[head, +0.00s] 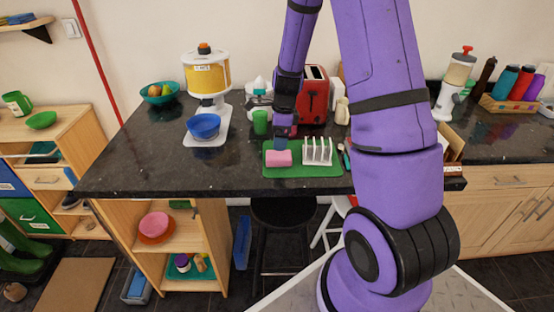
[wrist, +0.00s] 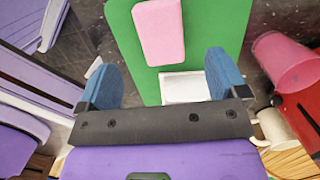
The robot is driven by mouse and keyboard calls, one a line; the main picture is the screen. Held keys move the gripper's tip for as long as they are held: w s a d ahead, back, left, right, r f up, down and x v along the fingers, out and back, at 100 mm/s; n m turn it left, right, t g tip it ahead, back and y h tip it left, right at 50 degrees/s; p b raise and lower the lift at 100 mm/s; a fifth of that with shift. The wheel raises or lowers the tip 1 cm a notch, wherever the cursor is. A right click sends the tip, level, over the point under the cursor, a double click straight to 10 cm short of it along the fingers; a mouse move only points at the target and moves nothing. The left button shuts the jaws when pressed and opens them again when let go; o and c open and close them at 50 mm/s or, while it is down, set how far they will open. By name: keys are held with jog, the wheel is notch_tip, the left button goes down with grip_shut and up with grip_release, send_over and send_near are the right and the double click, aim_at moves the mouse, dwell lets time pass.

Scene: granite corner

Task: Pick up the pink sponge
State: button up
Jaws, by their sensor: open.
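The pink sponge (head: 278,158) lies flat on a green mat (head: 330,171) on the dark counter. It is left of a white slotted rack (head: 318,150). In the wrist view the sponge (wrist: 158,30) lies on the mat (wrist: 222,22), beyond the fingertips. My gripper (head: 283,143) hangs just above and behind the sponge in the head view. In the wrist view its blue fingers (wrist: 163,62) are spread apart with nothing held. A white rectangular thing (wrist: 185,88) shows below, between the fingers. The height gap to the sponge is hard to judge.
A green cup (head: 261,122) and a red toaster (head: 314,94) stand behind the mat. A blue bowl (head: 203,126) sits at the dispenser's base to the left. My arm hides part of the counter on the right. The counter's front left is clear.

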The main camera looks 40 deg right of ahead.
aim_at(279, 154)
notch_tip(279, 154, down, 3)
jog(key=shift+w+a+r, duration=0.1)
jog(key=shift+a, duration=0.05)
jog(key=shift+f, duration=2.65)
jog(key=shift+f, duration=0.15)
jog(key=c, duration=1)
jog(key=shift+c, duration=0.3)
